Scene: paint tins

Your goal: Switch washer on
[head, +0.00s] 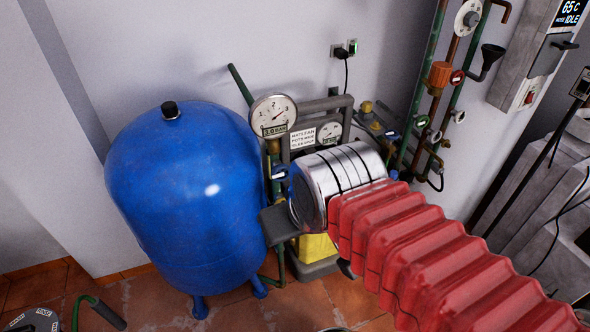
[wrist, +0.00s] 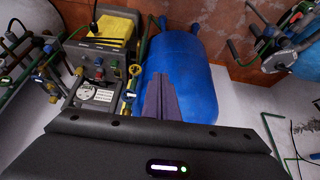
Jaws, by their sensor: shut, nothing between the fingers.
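My gripper (head: 277,224) shows in the head view as a dark end beyond my arm's silver wrist, in front of the blue tank. In the wrist view its fingers (wrist: 158,88) are together and empty, seen against the tank. A wall control box (head: 533,60) stands at the upper right of the head view, well away from my gripper. It has a display reading 65 C and IDLE, a dark lever handle (head: 564,44) and a small red switch (head: 529,97). A machine with a grey frame (head: 340,105), gauges and a yellow part stands behind my wrist. I cannot tell which is the washer.
The blue tank (head: 185,195) stands close to my gripper on the left. Pipes with valves (head: 435,120) run up the wall between the machine and the box. A plugged socket (head: 351,46) is on the wall. Tiled floor (head: 150,305) shows at the lower left.

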